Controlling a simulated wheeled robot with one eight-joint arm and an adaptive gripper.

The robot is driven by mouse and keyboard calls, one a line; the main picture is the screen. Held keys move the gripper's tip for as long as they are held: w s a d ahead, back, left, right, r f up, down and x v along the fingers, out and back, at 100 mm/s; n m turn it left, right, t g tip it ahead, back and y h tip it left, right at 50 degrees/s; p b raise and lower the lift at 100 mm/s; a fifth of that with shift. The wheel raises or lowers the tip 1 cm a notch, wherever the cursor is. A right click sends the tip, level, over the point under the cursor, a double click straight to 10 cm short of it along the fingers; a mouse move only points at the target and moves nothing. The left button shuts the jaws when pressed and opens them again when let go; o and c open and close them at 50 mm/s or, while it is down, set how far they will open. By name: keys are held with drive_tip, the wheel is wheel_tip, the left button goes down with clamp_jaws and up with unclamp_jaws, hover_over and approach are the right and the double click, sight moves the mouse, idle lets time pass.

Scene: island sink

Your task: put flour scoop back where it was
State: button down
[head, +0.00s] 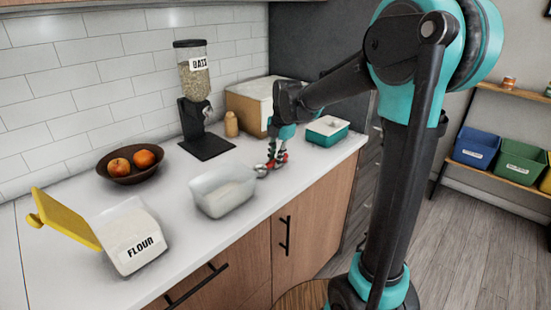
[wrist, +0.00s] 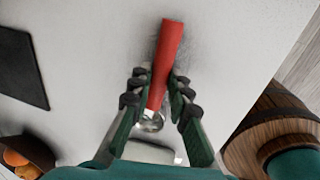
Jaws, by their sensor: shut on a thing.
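The flour scoop has a red handle (wrist: 168,55) and a shiny metal end (wrist: 151,122). In the head view its metal end (head: 262,171) shows low over the white counter, at the right end of the clear bin. My gripper (wrist: 159,80) is shut on the red handle, with a finger on each side. My gripper also shows in the head view (head: 275,159), pointing down near the counter's front edge. I cannot tell whether the scoop touches the counter. The flour box (head: 138,246) stands at the front left with its yellow lid (head: 66,220) open.
A clear bin (head: 222,191) stands left of my gripper. Behind are an oat dispenser (head: 194,82), a bowl (head: 117,176) of oranges, a wooden shaker (head: 231,125), a bread box (head: 247,106) and a teal-and-white box (head: 327,131). A wooden stool (head: 303,298) stands below the counter's edge.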

drive_tip(key=c, duration=1.4)
unclamp_jaws()
drive_tip(key=shift+f, duration=0.1)
drive_tip(key=shift+c, duration=0.2)
wheel_tip(320, 180, up, 12)
drive_tip(key=s+d, duration=0.2)
drive_tip(key=s+d+f+m, duration=0.2)
drive_tip(key=f+m, duration=0.2)
drive_tip(key=s+d+f+m, duration=0.3)
drive_tip(key=f+m, duration=0.1)
drive_tip(key=s+d+f+m+t, duration=0.1)
drive_tip(key=s+d+f+m, duration=0.1)
drive_tip(key=d+f+m, duration=0.1)
drive_tip(key=shift+s+d+f+m+h, duration=0.2)
drive_tip(key=shift+s+f+m+h, duration=0.15)
drive_tip(key=shift+f+m, duration=0.45)
drive_tip(key=s+d+f+m, duration=0.3)
drive_tip(key=s+f+m, duration=0.2)
drive_tip(key=s+m, duration=0.1)
drive_tip(key=s+d+f+m+t, duration=0.1)
drive_tip(key=s+d+f+m, duration=0.2)
drive_tip(key=s+f+m, duration=0.3)
drive_tip(key=shift+s+d+f+m+t+h, duration=0.3)
drive_tip(key=shift+s+m+h, duration=0.15)
drive_tip(key=shift+m, duration=0.75)
